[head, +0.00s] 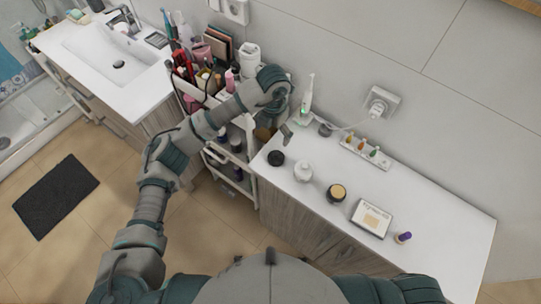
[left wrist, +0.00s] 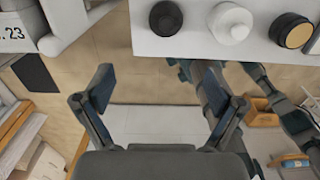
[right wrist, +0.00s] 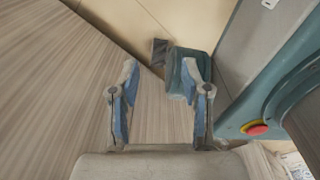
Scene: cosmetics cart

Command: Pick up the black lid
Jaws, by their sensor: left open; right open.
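The black lid (head: 276,158) is a small round dark disc lying on the near left corner of the white counter. It also shows at the top of the left wrist view (left wrist: 165,18), beyond my fingertips. My left gripper (left wrist: 157,90) is open and empty, apart from the lid. In the head view it hangs at the counter's left end, just behind the lid, partly hidden by its own arm. My right gripper (right wrist: 160,83) is open and empty in the right wrist view, near wood-grain panels. It does not show in the head view.
A white jar (head: 303,171), a jar with a tan top (head: 337,192), a white palette (head: 371,218) and a purple-capped item (head: 403,237) stand right of the lid. A toothbrush (head: 308,97) stands behind. A crowded cart (head: 248,194) adjoins the counter's left end.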

